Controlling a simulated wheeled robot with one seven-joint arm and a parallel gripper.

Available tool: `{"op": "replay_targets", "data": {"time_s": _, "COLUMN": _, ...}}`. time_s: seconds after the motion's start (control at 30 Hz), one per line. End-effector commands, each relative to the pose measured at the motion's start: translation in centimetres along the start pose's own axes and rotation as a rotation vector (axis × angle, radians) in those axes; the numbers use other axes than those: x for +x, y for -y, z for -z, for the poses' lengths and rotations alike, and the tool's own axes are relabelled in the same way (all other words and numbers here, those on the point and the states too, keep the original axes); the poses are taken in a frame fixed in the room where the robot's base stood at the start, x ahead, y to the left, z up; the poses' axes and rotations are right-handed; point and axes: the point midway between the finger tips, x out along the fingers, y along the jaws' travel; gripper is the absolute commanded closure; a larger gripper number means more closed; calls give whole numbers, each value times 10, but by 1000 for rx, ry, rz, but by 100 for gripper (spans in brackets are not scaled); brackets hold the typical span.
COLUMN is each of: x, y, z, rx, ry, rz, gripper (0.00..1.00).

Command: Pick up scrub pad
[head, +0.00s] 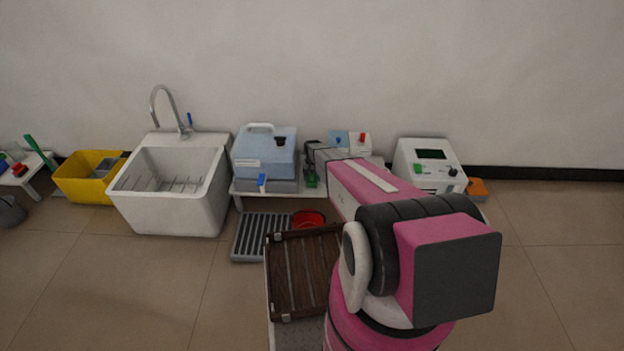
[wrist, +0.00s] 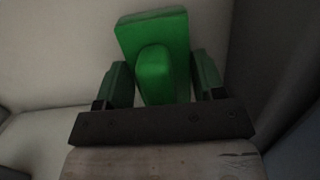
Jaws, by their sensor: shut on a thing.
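The scrub pad (wrist: 154,38) is a bright green block with a rounded grip part, seen close up in the wrist view. My gripper (wrist: 164,82) is shut on it, with one finger on each side of the grip part. In the head view my gripper (head: 312,172) is small and partly hidden by my arm, with a bit of green at its tip. It is over the low white table by the wall, between the blue-grey machine and the white device. I cannot tell whether the pad touches a surface.
A blue-grey machine (head: 265,155) stands left of my gripper, and a white device (head: 426,165) stands to the right. A white sink (head: 170,190), yellow bin (head: 85,177), grey slatted rack (head: 260,236), red bowl (head: 309,218) and brown slatted tray (head: 302,272) are around. The floor at right is clear.

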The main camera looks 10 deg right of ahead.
Motion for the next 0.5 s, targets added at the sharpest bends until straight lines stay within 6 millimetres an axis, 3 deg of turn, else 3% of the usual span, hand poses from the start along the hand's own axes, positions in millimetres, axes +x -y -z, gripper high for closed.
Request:
{"op": "replay_targets", "data": {"time_s": 0.27, "x": -8, "y": 0, "z": -2, "rx": 0, "ry": 0, "rz": 0, "gripper": 60}}
{"op": "replay_targets", "data": {"time_s": 0.5, "x": -33, "y": 0, "z": -6, "rx": 0, "ry": -1, "rz": 0, "gripper": 60}}
